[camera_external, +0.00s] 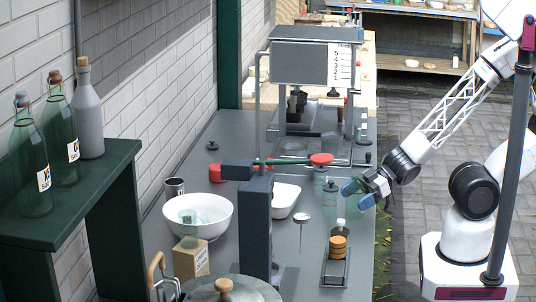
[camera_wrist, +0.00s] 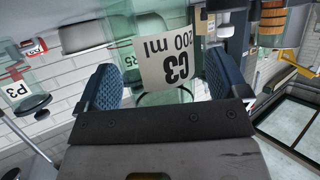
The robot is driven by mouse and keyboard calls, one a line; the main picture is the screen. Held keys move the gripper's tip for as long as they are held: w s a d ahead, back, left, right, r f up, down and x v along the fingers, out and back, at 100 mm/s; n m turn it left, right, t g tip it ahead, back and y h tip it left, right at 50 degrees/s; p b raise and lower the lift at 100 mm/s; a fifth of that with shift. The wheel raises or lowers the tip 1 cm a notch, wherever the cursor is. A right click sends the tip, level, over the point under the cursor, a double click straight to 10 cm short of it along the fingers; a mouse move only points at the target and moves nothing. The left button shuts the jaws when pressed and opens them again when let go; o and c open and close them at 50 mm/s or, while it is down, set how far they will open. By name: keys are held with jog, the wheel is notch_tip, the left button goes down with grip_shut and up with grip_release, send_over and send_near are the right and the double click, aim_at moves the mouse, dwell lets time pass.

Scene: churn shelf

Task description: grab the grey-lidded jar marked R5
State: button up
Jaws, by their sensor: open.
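My gripper (camera_external: 358,194) is open over the right edge of the counter. Its blue finger pads show in the wrist view (camera_wrist: 160,84). A clear glass vessel marked C3, 200 ml (camera_wrist: 165,55) appears between the pads in that view; I cannot tell whether it touches them.
Another lidded jar (camera_external: 320,175) stands behind. A jar marked P3 (camera_wrist: 17,90) is at the left of the wrist view. A white bowl (camera_external: 198,214) and grey post (camera_external: 258,225) are further left.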

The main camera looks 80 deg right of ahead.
jog(key=c, duration=1.1)
jog(key=shift+r, duration=0.15)
jog(key=shift+r, duration=4.85)
